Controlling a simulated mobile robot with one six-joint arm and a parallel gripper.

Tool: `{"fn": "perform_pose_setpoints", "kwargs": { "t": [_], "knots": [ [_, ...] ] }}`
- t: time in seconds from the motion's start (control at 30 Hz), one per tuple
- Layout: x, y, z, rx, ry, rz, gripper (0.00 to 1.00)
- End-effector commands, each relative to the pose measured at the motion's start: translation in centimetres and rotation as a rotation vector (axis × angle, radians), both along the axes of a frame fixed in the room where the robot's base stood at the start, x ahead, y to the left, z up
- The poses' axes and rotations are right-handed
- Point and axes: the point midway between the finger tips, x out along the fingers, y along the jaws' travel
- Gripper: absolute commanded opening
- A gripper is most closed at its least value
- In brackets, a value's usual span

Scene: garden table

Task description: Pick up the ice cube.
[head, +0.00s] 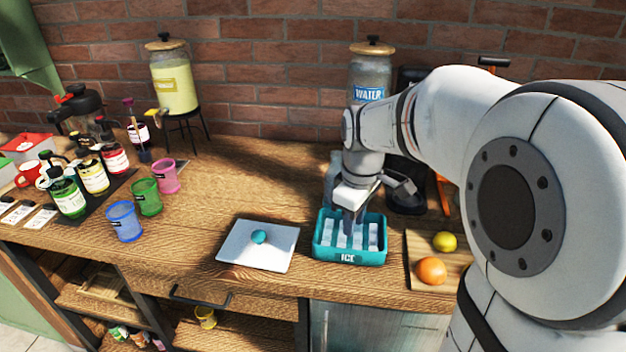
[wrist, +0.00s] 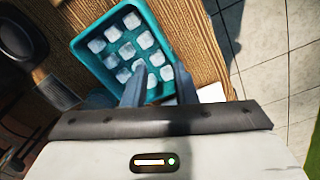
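The ice cubes (head: 342,241) are whitish blocks lying in rows in a teal tray (head: 377,259) marked ICE. In the wrist view several separate cubes (wrist: 127,50) show inside the tray (wrist: 98,84). My gripper (head: 354,226) points down over the tray in the head view, its fingers at the cubes' far side. In the wrist view my gripper (wrist: 159,70) has its two fingers apart, reaching over the tray's near end. Cubes show between the fingertips, and I cannot tell whether either finger touches one. The fingers hide part of the near cubes.
A white board (head: 243,252) with a teal ball (head: 259,236) lies left of the tray. A cutting board with a lemon (head: 444,242) and an orange (head: 431,270) lies right. The water dispenser (head: 369,75) stands behind.

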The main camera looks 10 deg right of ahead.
Motion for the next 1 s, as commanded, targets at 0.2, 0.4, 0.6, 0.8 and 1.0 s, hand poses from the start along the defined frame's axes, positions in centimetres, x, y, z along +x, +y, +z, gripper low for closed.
{"fn": "perform_pose_setpoints", "kwargs": {
  "t": [0.2, 0.4, 0.6, 0.8, 1.0],
  "knots": [
    [5.6, -0.1, -1.2, -0.013, 0.053, 0.317, 0.25],
    [6.9, -0.2, -2.3, -0.014, 0.067, 0.411, 0.25],
    [6.9, -0.1, -4.5, -0.014, 0.067, 0.412, 0.25],
    [6.8, 0.2, -7.3, -0.013, 0.068, 0.412, 0.25],
    [6.9, 0.2, -9.2, -0.013, 0.064, 0.410, 0.25]
  ]
}}
